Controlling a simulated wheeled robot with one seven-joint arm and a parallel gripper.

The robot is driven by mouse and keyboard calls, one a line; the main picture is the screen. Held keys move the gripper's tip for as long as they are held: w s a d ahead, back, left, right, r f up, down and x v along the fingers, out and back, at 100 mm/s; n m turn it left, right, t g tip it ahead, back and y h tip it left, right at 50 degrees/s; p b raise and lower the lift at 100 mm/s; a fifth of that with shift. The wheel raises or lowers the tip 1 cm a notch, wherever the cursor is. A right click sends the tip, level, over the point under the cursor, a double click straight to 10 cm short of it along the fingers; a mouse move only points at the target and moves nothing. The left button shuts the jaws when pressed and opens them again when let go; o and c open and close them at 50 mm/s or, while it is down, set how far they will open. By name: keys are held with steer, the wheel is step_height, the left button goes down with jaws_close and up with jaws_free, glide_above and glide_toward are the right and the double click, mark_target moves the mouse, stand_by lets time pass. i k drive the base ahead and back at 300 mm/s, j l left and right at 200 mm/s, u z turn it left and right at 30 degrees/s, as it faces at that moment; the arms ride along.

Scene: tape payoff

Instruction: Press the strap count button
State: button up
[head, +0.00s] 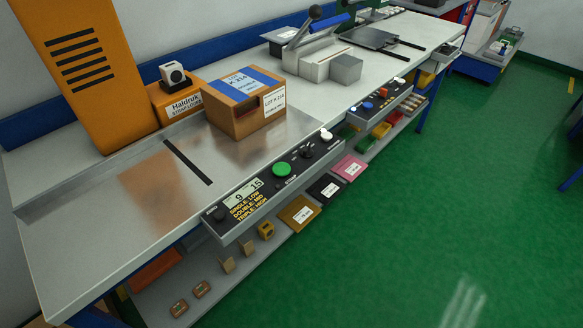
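A dark control panel (275,185) runs along the front edge of the metal worktop. It carries a black button (220,214) at its left end, a lit display (245,193) that seems to read 9 and 15, a large green button (282,169), a black knob (307,152) and a white button (326,135). Yellow text under the display lists single: low, double: mid, triple: high. The small labels by the controls are too small to read, so I cannot tell which is the strap count button. My gripper is not in view.
A box (240,112) labelled K 214 stands on the worktop behind the panel, beside an orange strapping machine (82,70). A second panel (380,97) with blue and red buttons is farther right. A shelf (215,270) holds small items below. Green floor (430,220) is clear in front.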

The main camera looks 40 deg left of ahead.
mark_target(220, 215)
steer(key=u, duration=1.4)
